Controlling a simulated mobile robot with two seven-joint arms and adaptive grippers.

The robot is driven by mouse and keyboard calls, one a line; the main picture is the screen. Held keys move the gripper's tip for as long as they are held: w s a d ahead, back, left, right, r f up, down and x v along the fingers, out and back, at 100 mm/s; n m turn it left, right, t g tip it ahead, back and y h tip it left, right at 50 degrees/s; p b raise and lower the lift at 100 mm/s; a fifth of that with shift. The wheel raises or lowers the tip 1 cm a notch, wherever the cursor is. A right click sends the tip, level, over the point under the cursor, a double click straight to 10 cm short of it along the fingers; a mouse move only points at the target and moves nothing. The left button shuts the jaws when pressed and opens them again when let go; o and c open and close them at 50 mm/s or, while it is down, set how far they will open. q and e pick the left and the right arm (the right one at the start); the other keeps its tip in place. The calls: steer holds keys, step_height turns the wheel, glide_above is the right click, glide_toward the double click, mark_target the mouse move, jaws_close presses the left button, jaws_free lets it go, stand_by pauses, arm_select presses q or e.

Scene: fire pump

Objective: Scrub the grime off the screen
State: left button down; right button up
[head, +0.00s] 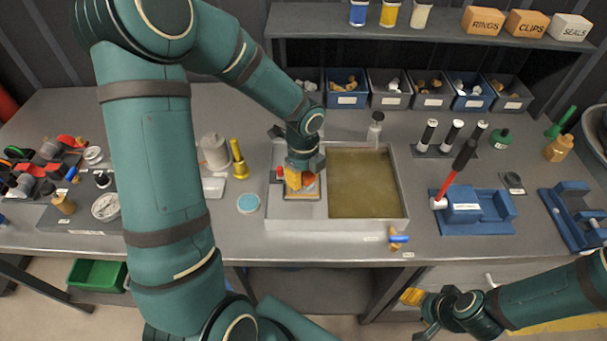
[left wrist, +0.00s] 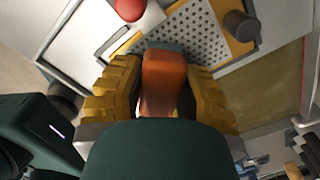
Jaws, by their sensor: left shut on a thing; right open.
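My left gripper (head: 300,182) is over the left part of the grey basin unit (head: 335,225). It is shut on an orange-brown handle, likely the brush (left wrist: 163,82), seen between its yellow finger pads in the left wrist view. The screen (left wrist: 200,35) is a perforated plate with a yellow-orange edge, just beyond the handle in that view. The gripper covers much of it in the head view. The brush's lower end is hidden, so I cannot tell whether it touches the screen. My right gripper (head: 418,312) is open and empty, low in front of the bench.
Murky liquid fills the basin's right side (head: 365,185). A red knob (left wrist: 130,8) and a dark knob (left wrist: 241,25) flank the screen. A blue fixture (head: 480,215) with a red-shafted tool (head: 455,180) stands right.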

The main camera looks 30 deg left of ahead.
arm_select(q)
steer(key=shift+r+p, duration=1.9)
steer(key=shift+r, duration=0.65)
steer(key=shift+w, duration=0.1)
steer(key=shift+r+p, duration=1.4)
steer(key=shift+r, duration=0.15)
steer(key=shift+f, duration=0.1)
